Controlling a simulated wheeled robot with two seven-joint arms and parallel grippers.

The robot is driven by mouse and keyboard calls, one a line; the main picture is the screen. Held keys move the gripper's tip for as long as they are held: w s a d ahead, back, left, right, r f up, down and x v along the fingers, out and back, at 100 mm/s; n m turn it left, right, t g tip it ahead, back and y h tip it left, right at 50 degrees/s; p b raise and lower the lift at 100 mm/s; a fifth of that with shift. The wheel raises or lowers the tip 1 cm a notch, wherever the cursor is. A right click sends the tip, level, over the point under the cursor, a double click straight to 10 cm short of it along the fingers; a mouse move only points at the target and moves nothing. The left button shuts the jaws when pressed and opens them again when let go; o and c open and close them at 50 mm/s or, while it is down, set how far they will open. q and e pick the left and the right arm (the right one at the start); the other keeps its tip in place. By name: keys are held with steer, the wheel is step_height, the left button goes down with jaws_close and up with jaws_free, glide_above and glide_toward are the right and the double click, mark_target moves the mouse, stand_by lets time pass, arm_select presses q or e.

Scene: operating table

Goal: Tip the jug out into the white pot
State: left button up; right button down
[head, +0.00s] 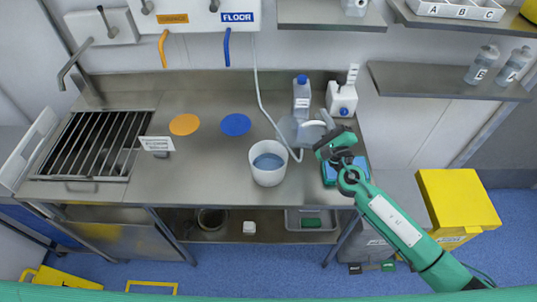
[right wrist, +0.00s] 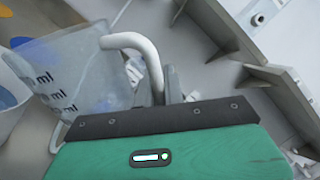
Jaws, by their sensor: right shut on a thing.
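The white pot (head: 268,176) stands on the steel worktop, with a bluish-grey surface inside. The clear jug (head: 289,129) is just behind and to the right of the pot. My right gripper (head: 324,141) is shut on the jug's white handle, from the right. In the right wrist view the jug (right wrist: 80,75) shows ml markings and its curved handle runs between the fingers (right wrist: 165,88). The pot's rim (right wrist: 12,100) shows at that view's left edge. Whether the jug touches the worktop, and how far it tilts, I cannot tell. My left gripper is out of view.
A blue-capped bottle (head: 301,95) and a white dispenser (head: 342,98) stand behind the jug. A white hose (head: 262,95) hangs down near the pot. Orange (head: 185,124) and blue (head: 235,125) discs lie left on clear worktop. A sink grid (head: 95,145) is further left.

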mark_target(322, 124)
steer(key=shift+s+a+r+n, duration=0.2)
steer(key=shift+a+n, duration=0.25)
steer(key=shift+n, duration=0.55)
steer(key=shift+s+a+r+n+y+p, duration=0.15)
steer(key=shift+a+r+n+y+p, duration=0.2)
steer(key=shift+r+n, duration=0.15)
steer(key=shift+s+a+r+n+y+p, duration=0.1)
steer(key=shift+a+r+n+y+p, duration=0.2)
steer(key=shift+n, duration=0.2)
steer(key=shift+s+a+r+n+y+p, duration=0.15)
steer(key=shift+s+a+r+n+p, duration=0.25)
steer(key=shift+a+n+p, duration=0.25)
steer(key=shift+s+a+r+n+y+p, duration=0.1)
steer(key=shift+s+a+r+n+p, duration=0.15)
steer(key=shift+a+r+n+p, duration=0.35)
steer(key=shift+a+f+p, duration=0.15)
steer(key=shift+a+p, duration=0.05)
steer(key=shift+p, duration=0.15)
steer(key=shift+s+a+r+n+y+p, duration=0.25)
steer(key=shift+a+r+n+y+p, duration=0.15)
steer(key=shift+n+p, duration=0.2)
steer(key=shift+s+a+r+n+y+p, duration=0.2)
steer(key=shift+a+r+n+p, duration=0.05)
steer(key=shift+a+n+p, duration=0.25)
